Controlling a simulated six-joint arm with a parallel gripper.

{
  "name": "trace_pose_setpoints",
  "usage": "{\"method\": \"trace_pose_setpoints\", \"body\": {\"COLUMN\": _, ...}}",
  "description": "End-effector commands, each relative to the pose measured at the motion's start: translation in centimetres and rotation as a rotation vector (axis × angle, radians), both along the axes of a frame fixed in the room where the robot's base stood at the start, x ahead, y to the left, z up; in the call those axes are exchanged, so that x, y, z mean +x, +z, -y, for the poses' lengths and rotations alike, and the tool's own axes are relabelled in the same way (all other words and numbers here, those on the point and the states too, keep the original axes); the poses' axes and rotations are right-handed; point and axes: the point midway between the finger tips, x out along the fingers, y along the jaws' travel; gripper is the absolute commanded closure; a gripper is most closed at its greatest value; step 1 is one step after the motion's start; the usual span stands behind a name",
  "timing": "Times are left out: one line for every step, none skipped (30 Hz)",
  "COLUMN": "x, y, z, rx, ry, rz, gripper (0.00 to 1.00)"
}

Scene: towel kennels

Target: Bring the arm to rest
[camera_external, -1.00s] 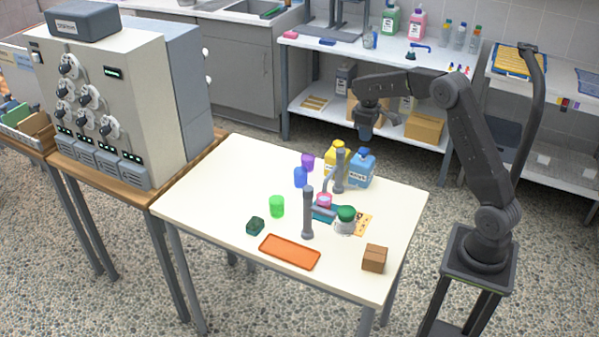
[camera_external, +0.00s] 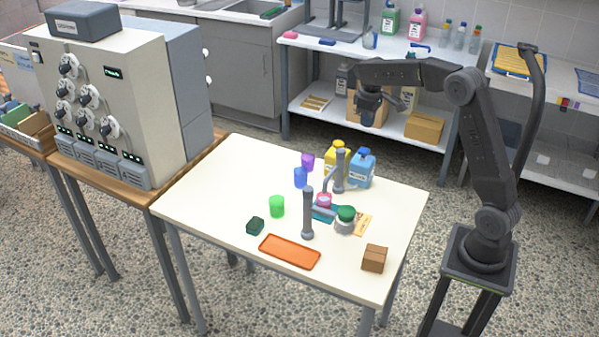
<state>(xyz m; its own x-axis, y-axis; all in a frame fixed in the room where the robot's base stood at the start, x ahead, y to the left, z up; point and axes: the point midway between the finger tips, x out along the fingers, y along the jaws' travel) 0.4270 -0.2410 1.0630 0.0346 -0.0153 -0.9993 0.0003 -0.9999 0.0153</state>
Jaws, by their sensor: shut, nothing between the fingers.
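My gripper (camera_external: 368,118) hangs above the far right part of the white table (camera_external: 215,205), pointing down, shut and empty. It is well clear of the tabletop. Below it on the table stand a yellow bottle (camera_external: 333,160) and a blue bottle (camera_external: 361,169), with a grey post (camera_external: 339,172) close by. My gripper touches nothing that I can see.
A second grey post (camera_external: 308,215), a green-lidded jar (camera_external: 345,220), a green cup (camera_external: 277,207), a blue cup (camera_external: 300,178), a purple cup (camera_external: 308,161), an orange tray (camera_external: 289,262) and a brown box (camera_external: 374,259) stand on the table. A cabinet with knobs (camera_external: 150,100) stands left.

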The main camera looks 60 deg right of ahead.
Motion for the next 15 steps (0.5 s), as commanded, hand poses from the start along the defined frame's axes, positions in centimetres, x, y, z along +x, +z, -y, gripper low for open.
{"method": "trace_pose_setpoints", "body": {"x": -0.6, "y": 1.6, "z": -1.5, "rx": -0.010, "ry": 0.005, "rz": 0.027, "gripper": 1.00}}
{"method": "trace_pose_setpoints", "body": {"x": -1.1, "y": 2.5, "z": -2.4, "rx": -0.015, "ry": 0.006, "rz": 0.042, "gripper": 1.00}}
{"method": "trace_pose_setpoints", "body": {"x": -1.9, "y": 3.6, "z": -3.7, "rx": -0.021, "ry": 0.006, "rz": 0.061, "gripper": 1.00}}
{"method": "trace_pose_setpoints", "body": {"x": -2.6, "y": 4.3, "z": -4.7, "rx": -0.025, "ry": 0.007, "rz": 0.078, "gripper": 1.00}}
{"method": "trace_pose_setpoints", "body": {"x": -3.3, "y": 5.0, "z": -5.6, "rx": -0.029, "ry": 0.006, "rz": 0.095, "gripper": 1.00}}
{"method": "trace_pose_setpoints", "body": {"x": -4.3, "y": 5.8, "z": -6.9, "rx": -0.033, "ry": 0.007, "rz": 0.115, "gripper": 1.00}}
{"method": "trace_pose_setpoints", "body": {"x": -5.0, "y": 6.4, "z": -7.8, "rx": -0.035, "ry": 0.007, "rz": 0.132, "gripper": 1.00}}
{"method": "trace_pose_setpoints", "body": {"x": -5.8, "y": 6.9, "z": -8.6, "rx": -0.037, "ry": 0.007, "rz": 0.149, "gripper": 1.00}}
{"method": "trace_pose_setpoints", "body": {"x": -6.9, "y": 7.5, "z": -9.7, "rx": -0.039, "ry": 0.006, "rz": 0.170, "gripper": 1.00}}
{"method": "trace_pose_setpoints", "body": {"x": -7.8, "y": 7.9, "z": -10.5, "rx": -0.040, "ry": 0.006, "rz": 0.188, "gripper": 1.00}}
{"method": "trace_pose_setpoints", "body": {"x": -8.6, "y": 8.2, "z": -11.3, "rx": -0.040, "ry": 0.007, "rz": 0.204, "gripper": 1.00}}
{"method": "trace_pose_setpoints", "body": {"x": -9.9, "y": 8.5, "z": -12.3, "rx": -0.040, "ry": 0.007, "rz": 0.226, "gripper": 1.00}}
{"method": "trace_pose_setpoints", "body": {"x": -10.7, "y": 8.7, "z": -13.0, "rx": -0.039, "ry": 0.007, "rz": 0.244, "gripper": 1.00}}
{"method": "trace_pose_setpoints", "body": {"x": -11.7, "y": 8.8, "z": -13.7, "rx": -0.038, "ry": 0.007, "rz": 0.260, "gripper": 1.00}}
{"method": "trace_pose_setpoints", "body": {"x": -12.9, "y": 8.9, "z": -14.5, "rx": -0.036, "ry": 0.008, "rz": 0.282, "gripper": 1.00}}
